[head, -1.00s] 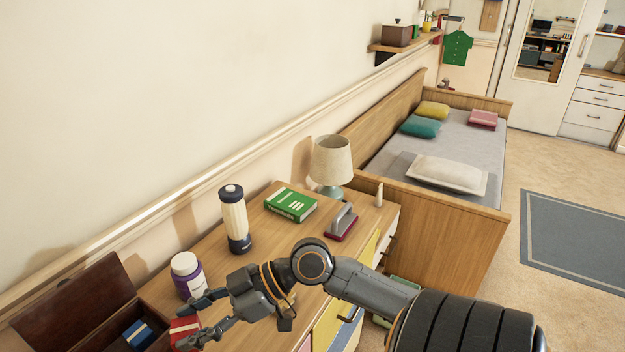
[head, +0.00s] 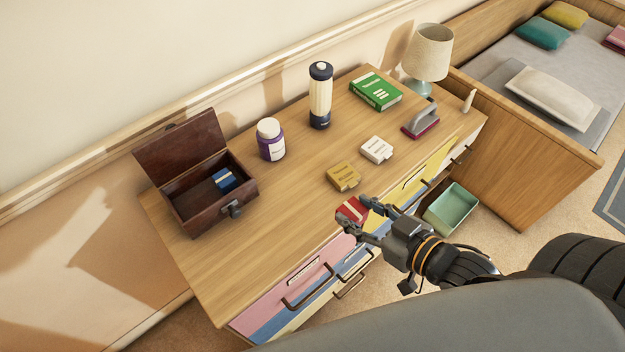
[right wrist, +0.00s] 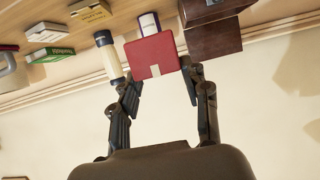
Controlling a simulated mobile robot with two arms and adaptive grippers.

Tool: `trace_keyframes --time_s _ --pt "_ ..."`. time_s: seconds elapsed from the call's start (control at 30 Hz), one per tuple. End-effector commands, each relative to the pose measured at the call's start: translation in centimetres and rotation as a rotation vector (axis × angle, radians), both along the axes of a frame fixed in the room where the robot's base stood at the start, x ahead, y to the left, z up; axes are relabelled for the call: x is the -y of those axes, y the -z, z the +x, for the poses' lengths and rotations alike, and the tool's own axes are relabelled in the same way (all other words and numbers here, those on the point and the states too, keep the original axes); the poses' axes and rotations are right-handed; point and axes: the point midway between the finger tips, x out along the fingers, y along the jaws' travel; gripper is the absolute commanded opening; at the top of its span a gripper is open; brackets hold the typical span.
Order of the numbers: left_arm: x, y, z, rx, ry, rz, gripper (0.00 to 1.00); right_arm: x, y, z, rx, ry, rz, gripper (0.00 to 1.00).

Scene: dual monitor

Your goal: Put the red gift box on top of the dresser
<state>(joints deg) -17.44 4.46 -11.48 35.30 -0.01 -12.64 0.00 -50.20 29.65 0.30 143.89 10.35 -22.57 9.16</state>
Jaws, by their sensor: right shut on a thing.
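The red gift box (head: 352,210) is between the fingers of my right gripper (head: 357,215), which is shut on it. In the head view it shows at the front edge of the dresser (head: 270,225); I cannot tell whether it touches the top. In the right wrist view the red box (right wrist: 152,57) shows a pale patch on its face, with the right gripper's fingers (right wrist: 160,76) on its two sides. My left gripper is not in view.
An open dark wooden chest (head: 215,205) holds a blue box (head: 224,179). A purple jar (head: 271,142), bottle (head: 320,97), yellow box (head: 343,177), white box (head: 377,150), green book (head: 376,91) and lamp (head: 431,55) stand behind. The front left top is clear.

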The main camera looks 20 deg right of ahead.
Motion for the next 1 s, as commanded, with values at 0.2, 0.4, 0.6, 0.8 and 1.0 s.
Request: trace_keyframes --time_s 0.2,0.4,0.6,0.8,1.0 --pt "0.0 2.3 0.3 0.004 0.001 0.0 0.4 -2.0 1.7 3.8 0.008 0.001 0.002 0.2" --pt "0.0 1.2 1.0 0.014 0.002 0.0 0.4 -4.3 4.3 7.6 0.0 0.001 0.0 0.2" --pt "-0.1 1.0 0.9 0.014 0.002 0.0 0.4 -5.7 7.7 9.9 0.001 -0.002 -0.001 0.2" --pt "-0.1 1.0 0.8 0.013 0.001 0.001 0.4 -6.2 9.1 10.8 0.001 -0.002 -0.001 0.2" --pt "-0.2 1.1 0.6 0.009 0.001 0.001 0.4 -6.3 11.9 11.1 -0.002 0.001 -0.002 0.2"
